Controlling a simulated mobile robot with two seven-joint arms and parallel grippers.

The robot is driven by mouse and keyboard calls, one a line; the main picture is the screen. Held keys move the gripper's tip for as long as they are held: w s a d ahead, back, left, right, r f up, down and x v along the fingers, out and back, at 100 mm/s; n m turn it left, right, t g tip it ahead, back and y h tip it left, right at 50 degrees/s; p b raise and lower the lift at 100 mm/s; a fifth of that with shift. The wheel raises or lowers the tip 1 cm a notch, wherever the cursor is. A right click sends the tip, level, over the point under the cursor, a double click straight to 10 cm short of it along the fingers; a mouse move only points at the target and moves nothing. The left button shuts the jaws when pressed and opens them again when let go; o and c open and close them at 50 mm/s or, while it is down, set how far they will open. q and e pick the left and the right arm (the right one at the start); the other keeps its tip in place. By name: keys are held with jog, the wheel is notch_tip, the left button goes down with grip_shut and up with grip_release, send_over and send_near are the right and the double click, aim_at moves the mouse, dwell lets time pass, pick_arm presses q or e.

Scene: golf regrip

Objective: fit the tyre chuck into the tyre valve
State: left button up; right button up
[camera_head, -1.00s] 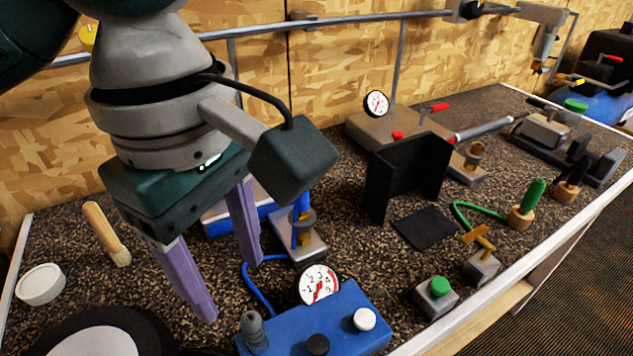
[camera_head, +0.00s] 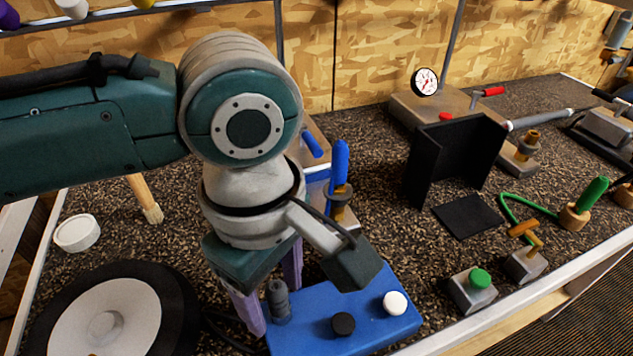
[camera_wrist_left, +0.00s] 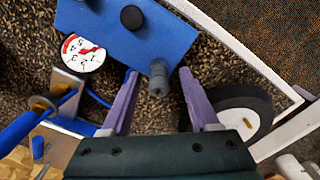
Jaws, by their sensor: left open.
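The grey tyre chuck (camera_head: 278,302) stands upright at the left end of the blue gauge box (camera_head: 372,338). In the left wrist view the chuck (camera_wrist_left: 158,80) lies between the fingertips, with a gap on each side. My left gripper (camera_head: 279,310) points down and is open, its purple fingers on either side of the chuck. The tyre (camera_head: 180,312), black with a white wheel, lies at the lower left and is cut off by the frame. Its valve cannot be clearly made out. My right gripper is not in view.
A white round lid (camera_head: 76,233) and a wooden-handled brush (camera_head: 146,200) lie left of my arm. A blue-handled tool (camera_head: 341,165) stands behind the box. A black folded panel (camera_head: 455,155) and a green button box (camera_head: 474,291) are to the right.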

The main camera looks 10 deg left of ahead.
pick_arm(q)
grip_shut()
dwell(0.4)
